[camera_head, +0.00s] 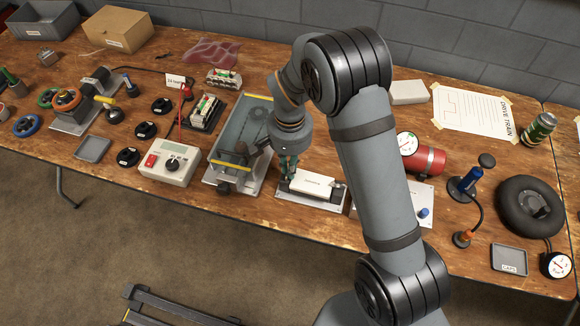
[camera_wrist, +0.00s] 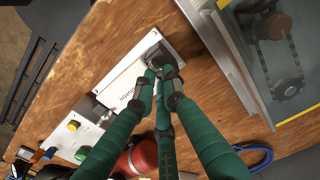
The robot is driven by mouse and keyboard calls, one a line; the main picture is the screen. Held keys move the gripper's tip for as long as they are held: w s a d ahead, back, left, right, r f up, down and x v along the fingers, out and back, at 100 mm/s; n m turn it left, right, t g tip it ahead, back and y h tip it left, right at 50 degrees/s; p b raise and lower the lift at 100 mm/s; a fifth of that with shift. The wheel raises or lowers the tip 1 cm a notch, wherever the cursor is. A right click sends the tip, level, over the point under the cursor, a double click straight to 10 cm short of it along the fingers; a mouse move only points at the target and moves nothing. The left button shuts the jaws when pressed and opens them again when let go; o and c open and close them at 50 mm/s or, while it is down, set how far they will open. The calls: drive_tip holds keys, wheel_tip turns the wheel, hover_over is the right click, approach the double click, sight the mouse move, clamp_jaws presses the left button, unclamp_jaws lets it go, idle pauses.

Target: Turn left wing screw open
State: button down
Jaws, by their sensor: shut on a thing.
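A white labelled box (camera_head: 313,184) sits on a metal plate (camera_head: 298,197) near the table's front edge; the box (camera_wrist: 128,80) also shows in the wrist view. My gripper (camera_head: 287,172) comes down on the box's left end in the head view. In the wrist view its green fingers (camera_wrist: 163,72) close together on a small dark piece (camera_wrist: 154,51) at that end, which appears to be the left wing screw. The fingers hide most of it, so its turn angle cannot be told. At the box's right end a small grey fitting (camera_head: 338,186) is free.
A glass-covered chain drive case (camera_head: 242,125) stands just left of my gripper. A red cylinder (camera_head: 428,160) and a white panel with a blue knob (camera_head: 423,212) lie to the right. A grey control box (camera_head: 170,163) is farther left.

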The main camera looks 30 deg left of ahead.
drive_tip(key=c, duration=1.8)
unclamp_jaws()
wheel_tip(320, 180, up, 12)
drive_tip(key=shift+r, duration=0.1)
